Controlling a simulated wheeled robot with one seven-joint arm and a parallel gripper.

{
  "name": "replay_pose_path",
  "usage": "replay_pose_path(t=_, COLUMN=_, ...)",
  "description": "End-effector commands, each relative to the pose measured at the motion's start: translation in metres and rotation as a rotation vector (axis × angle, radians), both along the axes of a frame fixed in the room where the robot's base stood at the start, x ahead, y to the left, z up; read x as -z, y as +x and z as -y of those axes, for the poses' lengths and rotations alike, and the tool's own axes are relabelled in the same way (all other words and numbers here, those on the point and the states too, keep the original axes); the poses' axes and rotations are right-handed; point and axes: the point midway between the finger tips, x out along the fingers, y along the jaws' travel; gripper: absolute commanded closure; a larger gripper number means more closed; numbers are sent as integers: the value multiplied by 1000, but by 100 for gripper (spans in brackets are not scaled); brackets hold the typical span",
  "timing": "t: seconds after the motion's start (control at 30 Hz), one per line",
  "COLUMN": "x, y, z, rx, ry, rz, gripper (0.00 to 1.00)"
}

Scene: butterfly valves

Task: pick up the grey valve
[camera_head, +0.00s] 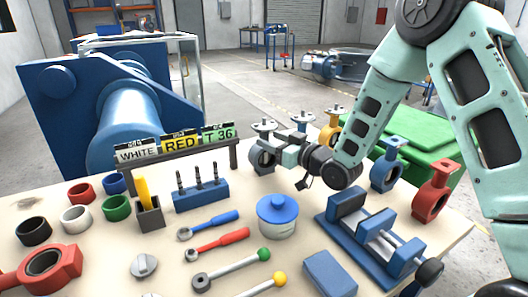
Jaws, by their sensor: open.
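A grey valve (262,159) with a round ring body and a flat top (264,125) stands upright near the table's back edge, left of centre. My gripper (280,151) reaches in from the right, and its tips are right at the upper part of this valve. The jaws are open. I cannot tell whether the fingers touch the valve or lie around its neck. The right side of the valve is partly hidden by my gripper.
Another valve top (300,117) shows behind my gripper, its body hidden. A yellow valve (329,132) stands behind my arm. A blue valve (387,166) and a red valve (432,192) stand right. A sign rack (185,155), blue-lidded pot (277,217) and vise (365,245) are nearby.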

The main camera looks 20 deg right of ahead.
Motion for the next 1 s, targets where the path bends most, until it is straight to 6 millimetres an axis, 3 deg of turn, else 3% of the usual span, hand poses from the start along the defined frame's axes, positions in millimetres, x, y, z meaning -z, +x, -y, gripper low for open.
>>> replay_pose_path(t=0.5, x=0, y=47, z=-26, rx=1, ry=0, rz=-2, gripper=49)
replay_pose_path(t=0.77, x=0, y=50, z=-28, rx=2, ry=-1, rz=-3, gripper=49)
replay_pose_path(t=0.97, x=0, y=50, z=-28, rx=2, ry=-1, rz=-3, gripper=100)
replay_pose_path(t=1.0, x=0, y=50, z=-28, rx=2, ry=-1, rz=-3, gripper=100)
